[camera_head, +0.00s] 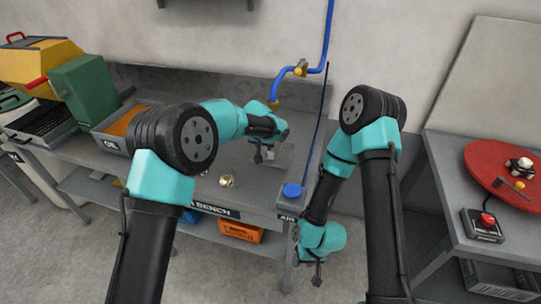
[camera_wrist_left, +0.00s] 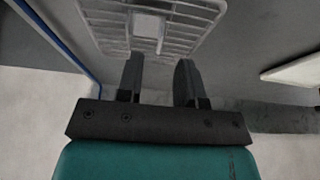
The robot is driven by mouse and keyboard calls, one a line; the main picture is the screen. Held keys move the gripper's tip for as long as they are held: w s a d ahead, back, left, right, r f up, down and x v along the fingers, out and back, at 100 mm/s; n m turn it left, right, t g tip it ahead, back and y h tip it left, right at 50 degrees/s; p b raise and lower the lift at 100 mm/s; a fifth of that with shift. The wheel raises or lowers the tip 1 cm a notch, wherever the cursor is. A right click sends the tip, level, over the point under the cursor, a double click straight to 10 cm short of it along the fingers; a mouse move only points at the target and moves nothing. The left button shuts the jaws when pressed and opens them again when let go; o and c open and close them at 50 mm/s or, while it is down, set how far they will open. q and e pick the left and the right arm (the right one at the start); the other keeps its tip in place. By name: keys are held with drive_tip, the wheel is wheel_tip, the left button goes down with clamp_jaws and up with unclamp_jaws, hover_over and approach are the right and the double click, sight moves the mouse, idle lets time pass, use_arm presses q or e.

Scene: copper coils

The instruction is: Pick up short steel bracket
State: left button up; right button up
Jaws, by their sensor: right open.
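No piece is clearly recognisable as the short steel bracket. In the left wrist view a pale grey rectangular piece (camera_wrist_left: 148,25) shows at the wire basket (camera_wrist_left: 95,18); I cannot tell whether it is the bracket or part of the basket. My left gripper (camera_head: 262,157) is over the bench beside the wire basket (camera_head: 283,155). Its fingers (camera_wrist_left: 158,72) are apart with nothing between them, and the basket lies beyond their tips. My right gripper (camera_head: 317,280) hangs low in front of the gap right of the bench, open and empty.
A small brass-coloured part (camera_head: 227,181) lies on the bench, near a blue round cap (camera_head: 292,190). An oil tray (camera_head: 106,135) and a green machine (camera_head: 84,92) stand left. A blue hose (camera_head: 326,40) hangs behind. A red turntable (camera_head: 485,165) is on the right table.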

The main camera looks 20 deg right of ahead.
sight(270, 154)
use_arm(q)
drive_tip(key=x, duration=0.4)
drive_tip(key=shift+f, duration=0.1)
idle(0.3)
clamp_jaws()
